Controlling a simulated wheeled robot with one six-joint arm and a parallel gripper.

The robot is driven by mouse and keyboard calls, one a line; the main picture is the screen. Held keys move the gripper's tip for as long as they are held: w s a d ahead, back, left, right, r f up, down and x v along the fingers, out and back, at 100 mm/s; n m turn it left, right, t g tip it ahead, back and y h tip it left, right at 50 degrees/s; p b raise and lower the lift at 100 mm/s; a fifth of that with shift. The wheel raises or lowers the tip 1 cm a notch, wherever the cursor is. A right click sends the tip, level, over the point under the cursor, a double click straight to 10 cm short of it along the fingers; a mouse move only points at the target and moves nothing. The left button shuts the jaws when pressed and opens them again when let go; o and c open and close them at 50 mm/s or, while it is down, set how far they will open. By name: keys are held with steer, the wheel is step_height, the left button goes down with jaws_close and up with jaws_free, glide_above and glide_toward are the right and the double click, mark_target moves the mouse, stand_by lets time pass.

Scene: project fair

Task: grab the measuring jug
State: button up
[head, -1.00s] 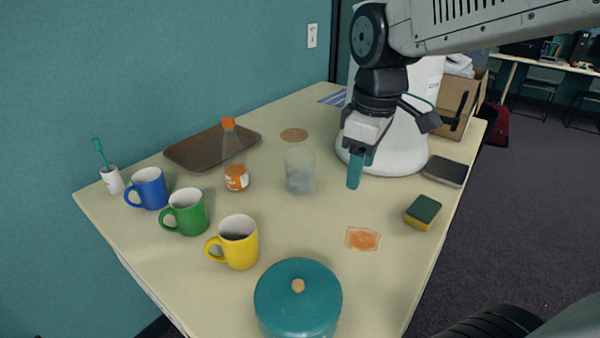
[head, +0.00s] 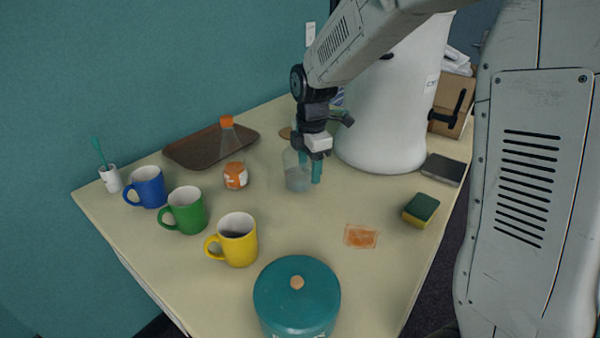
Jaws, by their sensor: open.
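The measuring jug (head: 296,179) is a clear, see-through vessel standing upright near the middle of the table in the head view. It looks greyish in its lower part. My gripper (head: 309,170) points down at the jug, with its teal fingers at the jug's upper and right side. The jaws are open. One finger shows in front of the jug's right side; the other is mostly hidden behind the gripper and the clear wall. I cannot tell whether a finger touches the jug.
An orange-capped bottle (head: 234,172) stands left of the jug, before a brown tray (head: 190,152). Blue (head: 147,187), green (head: 186,210) and yellow (head: 236,240) mugs stand front left. A teal pot (head: 297,300), sponge (head: 420,210) and white appliance (head: 385,125) are around. An orange stain (head: 361,236) lies in front.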

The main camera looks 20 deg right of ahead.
steer(key=shift+f, duration=1.6)
jaws_close()
steer(key=shift+w+r, duration=0.1)
steer(key=shift+r, duration=0.1)
steer(key=shift+r, duration=1.55)
steer(key=shift+s+a+r, duration=0.15)
steer(key=shift+s, duration=0.15)
steer(key=s+a+r, duration=0.1)
steer(key=s+a, duration=0.7)
steer(key=s, duration=0.4)
steer(key=shift+s+a+r, duration=0.15)
steer(key=shift+s, duration=0.25)
stand_by(0.4)
